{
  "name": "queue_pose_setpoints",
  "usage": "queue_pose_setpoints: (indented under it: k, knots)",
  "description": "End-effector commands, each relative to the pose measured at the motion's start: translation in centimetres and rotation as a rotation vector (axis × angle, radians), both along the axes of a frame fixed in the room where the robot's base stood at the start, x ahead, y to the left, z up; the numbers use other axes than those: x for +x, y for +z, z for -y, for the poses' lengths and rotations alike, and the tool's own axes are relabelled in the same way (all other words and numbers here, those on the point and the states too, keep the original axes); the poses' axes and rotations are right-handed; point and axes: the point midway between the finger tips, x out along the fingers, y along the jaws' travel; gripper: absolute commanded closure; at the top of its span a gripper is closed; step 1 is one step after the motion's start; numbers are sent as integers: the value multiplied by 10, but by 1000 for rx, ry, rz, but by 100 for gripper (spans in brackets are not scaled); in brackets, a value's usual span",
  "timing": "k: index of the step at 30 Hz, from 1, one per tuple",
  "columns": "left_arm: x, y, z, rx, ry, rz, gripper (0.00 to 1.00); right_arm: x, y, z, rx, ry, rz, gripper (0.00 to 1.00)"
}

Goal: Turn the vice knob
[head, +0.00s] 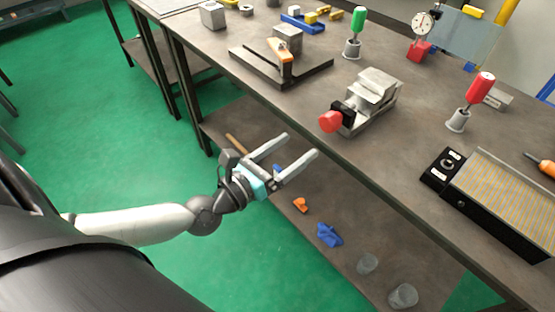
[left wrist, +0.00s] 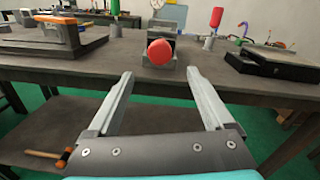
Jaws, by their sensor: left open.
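The grey metal vice (head: 372,98) stands on the workbench near its front edge. Its red knob (head: 330,121) faces the front edge, with a black block (head: 343,110) behind it. In the left wrist view the red knob (left wrist: 160,52) is just above centre, beyond the fingertips, with part of the vice hidden behind it. My left gripper (head: 301,144) is open and empty. It is in front of the bench edge, apart from the knob, its two fingers pointing toward the bench. It also shows in the left wrist view (left wrist: 163,78). My right gripper is not in view.
A dark plate with an orange clamp (head: 283,62) lies left of the vice. Green-handled (head: 357,24) and red-handled (head: 478,94) tools stand nearby. A gridded plate (head: 510,190) is at right. The lower shelf (head: 330,200) holds a blue piece (head: 329,235) and cups.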

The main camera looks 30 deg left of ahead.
Motion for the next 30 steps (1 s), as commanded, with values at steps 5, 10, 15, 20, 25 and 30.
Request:
queue_pose_setpoints:
  k: [5, 10, 15, 20, 25, 30]
  knots:
    - [-22, -1, -7, 1, -1, -4, 15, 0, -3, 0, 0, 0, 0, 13]
    - [-32, 0, -10, 0, 0, -1, 15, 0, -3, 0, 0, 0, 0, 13]
    - [-35, 0, -12, 0, 0, 1, 15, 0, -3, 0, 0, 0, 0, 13]
    - [-35, 1, -12, 0, 0, 1, 15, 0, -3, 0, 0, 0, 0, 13]
    - [-35, 1, -11, 0, 0, 1, 15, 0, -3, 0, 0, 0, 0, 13]
    - [-35, 0, -11, 0, 0, 1, 15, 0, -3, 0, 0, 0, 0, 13]
